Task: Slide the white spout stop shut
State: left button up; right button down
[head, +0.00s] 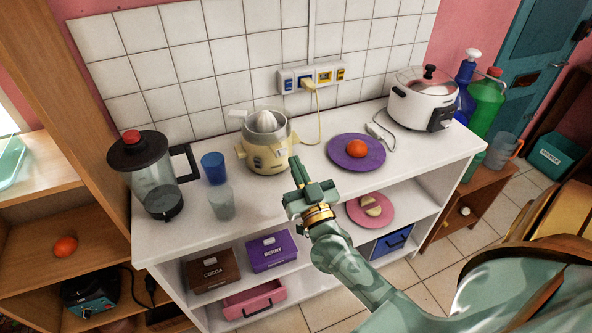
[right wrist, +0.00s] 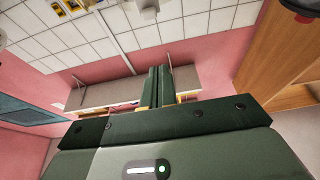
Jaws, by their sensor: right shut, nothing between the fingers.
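A cream citrus juicer (head: 262,155) with a white reamer cone (head: 266,121) and a clear bowl stands on the white counter against the tiled wall. A small spout area shows on its front right side, but I cannot make out the white stop or its position. My right gripper (head: 297,171) is shut and empty, its fingertips just right of the juicer's front in the picture. I cannot tell whether they touch it. In the right wrist view the two dark green fingers (right wrist: 158,88) lie together with nothing between them, and the juicer is not seen. My left gripper is out of view.
A blue cup (head: 213,168) and a clear cup (head: 222,204) stand left of the juicer, beside a blender (head: 150,175). A purple plate (head: 340,158) with an orange fruit (head: 356,148) lies to the right, before a rice cooker (head: 420,105). A yellow cord runs to the wall socket (head: 312,78).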

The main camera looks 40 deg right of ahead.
notch_tip(320, 180, up, 2)
send_over(283, 156)
jog(key=s, duration=0.2)
notch_tip(283, 156, down, 3)
jog(key=shift+w+a+r+b, duration=0.1)
jog(key=shift+a+b, duration=0.05)
jog(key=shift+b, duration=0.85)
jog(key=shift+f, duration=0.5)
jog(key=shift+f+b, duration=0.7)
jog(key=shift+f, duration=0.55)
